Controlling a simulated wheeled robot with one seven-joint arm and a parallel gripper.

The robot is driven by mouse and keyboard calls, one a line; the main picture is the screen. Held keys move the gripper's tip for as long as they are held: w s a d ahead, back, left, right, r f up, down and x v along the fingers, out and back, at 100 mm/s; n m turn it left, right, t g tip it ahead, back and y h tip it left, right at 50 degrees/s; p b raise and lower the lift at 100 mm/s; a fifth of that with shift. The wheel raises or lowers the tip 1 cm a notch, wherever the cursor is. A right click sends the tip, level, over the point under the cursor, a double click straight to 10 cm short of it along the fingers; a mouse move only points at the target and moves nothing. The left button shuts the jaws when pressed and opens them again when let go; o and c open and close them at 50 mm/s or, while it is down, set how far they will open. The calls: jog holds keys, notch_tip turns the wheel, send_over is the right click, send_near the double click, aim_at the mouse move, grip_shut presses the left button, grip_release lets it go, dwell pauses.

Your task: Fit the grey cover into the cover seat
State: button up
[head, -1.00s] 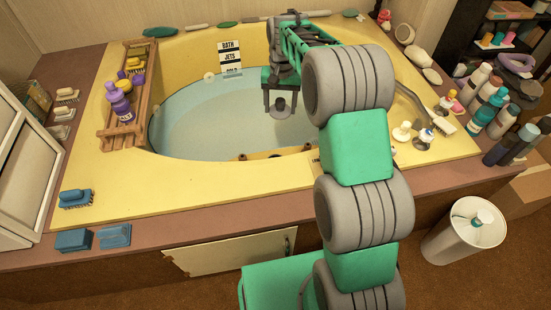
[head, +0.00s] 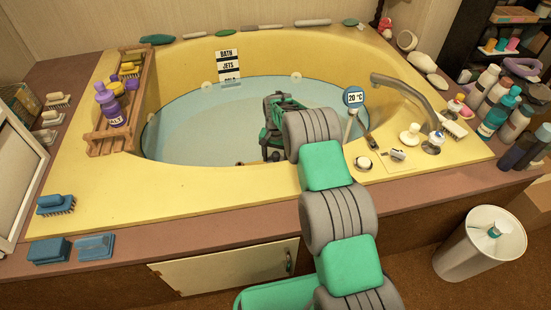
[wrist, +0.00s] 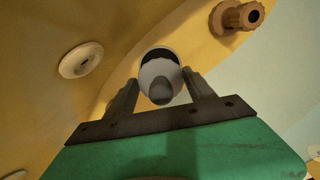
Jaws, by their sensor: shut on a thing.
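In the wrist view my gripper (wrist: 159,80) is shut on the grey cover (wrist: 157,71), a pale round disc with a darker grey knob between the fingers. A dark crescent shows just beyond the cover's upper edge; I cannot tell whether it is the cover seat's opening or whether the two touch. In the head view my gripper (head: 270,151) is low inside the tub by its near wall. The cover is not distinguishable there, and the seat is hidden behind the near rim.
In the wrist view a white round fitting (wrist: 81,60) is on the yellow wall at left, and a brown nozzle (wrist: 237,17) sticks out at upper right. A temperature sign (head: 353,98) and a tap (head: 408,95) stand right of my arm. A wooden rack (head: 128,110) is at left.

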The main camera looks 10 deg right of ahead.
jog(key=shift+s+a, duration=0.1)
jog(key=shift+f, duration=0.3)
notch_tip(320, 180, down, 5)
jog(key=b, duration=0.4)
jog(key=shift+r, duration=0.15)
jog(key=o, duration=1.5)
jog(key=shift+c, duration=0.2)
